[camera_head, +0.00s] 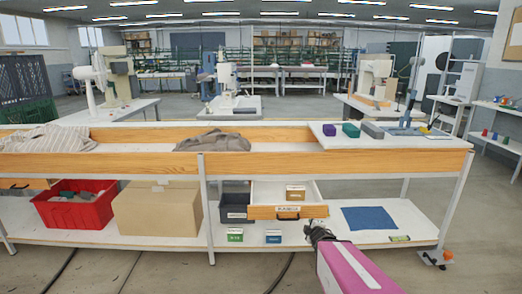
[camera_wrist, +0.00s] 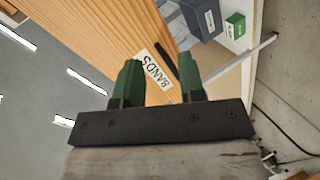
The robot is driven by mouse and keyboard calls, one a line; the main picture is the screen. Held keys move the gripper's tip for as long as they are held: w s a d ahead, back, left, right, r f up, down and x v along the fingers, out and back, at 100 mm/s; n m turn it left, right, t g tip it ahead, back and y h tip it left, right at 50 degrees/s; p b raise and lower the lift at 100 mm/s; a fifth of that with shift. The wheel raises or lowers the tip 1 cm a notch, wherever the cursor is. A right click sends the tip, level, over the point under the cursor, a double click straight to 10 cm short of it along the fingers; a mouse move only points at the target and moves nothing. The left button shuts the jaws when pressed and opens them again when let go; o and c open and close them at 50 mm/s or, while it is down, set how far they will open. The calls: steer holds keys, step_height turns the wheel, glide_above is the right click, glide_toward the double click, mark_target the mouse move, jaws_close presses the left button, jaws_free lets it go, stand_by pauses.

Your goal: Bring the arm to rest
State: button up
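My gripper (camera_wrist: 160,72) shows two green fingers set well apart in the wrist view, with nothing held between them. In the head view my gripper (camera_head: 318,235) is a dark shape just right of and below the drawer front. The wooden drawer (camera_head: 262,212) under the table is pulled out and holds a small brown box (camera_head: 296,192). Its dark handle (camera_head: 289,217) and BANDS label show on the front. In the wrist view the drawer front (camera_wrist: 100,35) and its label (camera_wrist: 156,69) lie just beyond the fingertips; whether anything touches is unclear.
A grey bin (camera_head: 235,207), a green box (camera_head: 235,235) and a blue box (camera_head: 273,237) are left of and below the drawer. A blue mat (camera_head: 368,218) lies on the lower shelf at right. A cardboard box (camera_head: 158,209) and red crate (camera_head: 76,206) are farther left.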

steer(key=s+a+f+m+g, duration=0.2)
steer(key=s+a+m+g, duration=0.2)
steer(key=s+m+g, duration=0.8)
steer(key=m+g, duration=0.1)
steer(key=m, duration=0.1)
steer(key=shift+m+g, duration=0.4)
